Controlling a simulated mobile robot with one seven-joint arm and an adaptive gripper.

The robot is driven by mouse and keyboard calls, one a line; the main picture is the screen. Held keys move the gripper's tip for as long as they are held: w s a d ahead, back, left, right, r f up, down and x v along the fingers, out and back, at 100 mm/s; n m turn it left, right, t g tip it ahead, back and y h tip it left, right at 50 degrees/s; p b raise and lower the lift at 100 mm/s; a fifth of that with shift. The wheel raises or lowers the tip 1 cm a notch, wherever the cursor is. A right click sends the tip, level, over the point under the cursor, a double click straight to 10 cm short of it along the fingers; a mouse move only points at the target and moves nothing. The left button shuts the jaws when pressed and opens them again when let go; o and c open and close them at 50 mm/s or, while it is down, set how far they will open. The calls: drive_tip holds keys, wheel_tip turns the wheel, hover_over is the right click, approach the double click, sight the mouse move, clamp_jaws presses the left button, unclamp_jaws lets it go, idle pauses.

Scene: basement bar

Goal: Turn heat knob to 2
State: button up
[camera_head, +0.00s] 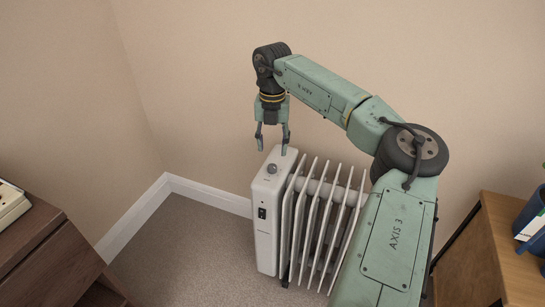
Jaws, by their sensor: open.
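A white oil-filled radiator (266,228) stands on the floor near the wall, with several fins (318,215) running to the right. A small grey heat knob (272,169) sits on the top of its control panel; its markings are too small to read. A dark switch (262,213) is on the panel's front face. My gripper (271,145) points down above the panel's top, close over the knob. Its two fingers are apart with nothing between them. I cannot tell whether a finger touches the radiator.
A brown wooden cabinet (45,260) is at the left, with a beige device (10,203) on it. A wooden table (495,250) with a dark blue container (531,218) is at the right. Carpet (190,250) left of the radiator is free. Walls meet behind.

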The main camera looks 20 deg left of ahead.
drive_tip(key=shift+r, duration=2.3)
